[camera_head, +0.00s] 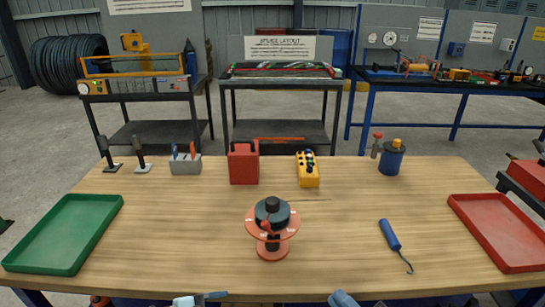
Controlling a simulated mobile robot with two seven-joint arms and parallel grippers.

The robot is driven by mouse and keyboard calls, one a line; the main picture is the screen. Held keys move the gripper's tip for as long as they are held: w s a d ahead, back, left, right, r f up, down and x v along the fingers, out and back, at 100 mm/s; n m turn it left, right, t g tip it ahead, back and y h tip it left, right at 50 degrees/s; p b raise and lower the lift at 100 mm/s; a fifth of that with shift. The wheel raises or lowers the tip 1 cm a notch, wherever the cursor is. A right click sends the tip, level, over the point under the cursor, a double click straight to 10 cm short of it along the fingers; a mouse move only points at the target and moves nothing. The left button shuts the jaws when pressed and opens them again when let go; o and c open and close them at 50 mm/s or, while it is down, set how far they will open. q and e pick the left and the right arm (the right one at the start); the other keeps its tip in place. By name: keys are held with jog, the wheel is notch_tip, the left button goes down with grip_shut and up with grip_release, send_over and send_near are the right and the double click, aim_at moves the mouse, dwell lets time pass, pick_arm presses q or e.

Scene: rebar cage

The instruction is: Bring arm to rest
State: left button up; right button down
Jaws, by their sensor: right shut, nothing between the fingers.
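My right gripper (343,299) shows only as a rounded blue-grey part at the bottom edge, just below the table's front edge. It is shut and holds nothing. A pale blue and dark part, apparently my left gripper (201,299), shows at the bottom edge left of centre; its fingers cannot be made out. Both are low and apart from the objects on the wooden table (170,235). Most of both arms is out of the picture.
A red-orange reel stand (272,252) with a dark spool stands mid-table. A green tray (62,235) lies left, a red tray (500,232) right. A blue-handled hook tool (390,234) lies front right. A red container (243,163), yellow box (308,170) and blue canister (391,158) stand behind.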

pick_arm(q)
jog(key=s+a+f+m+t+y+p, duration=0.1)
jog(key=s+a+f+m+t+y, duration=0.1)
jog(key=s+a+f+m+y, duration=0.45)
jog(key=s+a+f+m+t+y, duration=0.1)
jog(key=s+f+m+t+y, duration=0.15)
jog(key=s+f+m, duration=0.7)
pick_arm(e)
jog(key=s+d+f+m+g+h, duration=0.25)
jog(key=f+m, duration=0.25)
jog(key=f, duration=0.3)
jog(key=s+d+f+m+g+h, duration=0.1)
jog(key=s+d+f+m+h, duration=0.2)
jog(key=f+m, duration=0.45)
jog(key=s+d+f+m+g+h, duration=0.1)
jog(key=s+f+m+g+h, duration=0.25)
jog(key=f, duration=0.65)
pick_arm(q)
notch_tip(320, 180, up, 16)
jog(key=w+m+p, duration=0.2)
jog(key=m+p, duration=0.1)
jog(key=p, duration=1)
jog(key=shift+a+p, duration=0.35)
jog(key=shift+a, duration=0.1)
pick_arm(e)
notch_tip(320, 180, up, 12)
jog(key=d+t+h, duration=0.1)
jog(key=shift+r+n+t, duration=0.25)
jog(key=shift+n+t, duration=0.05)
jog(key=shift+t, duration=0.1)
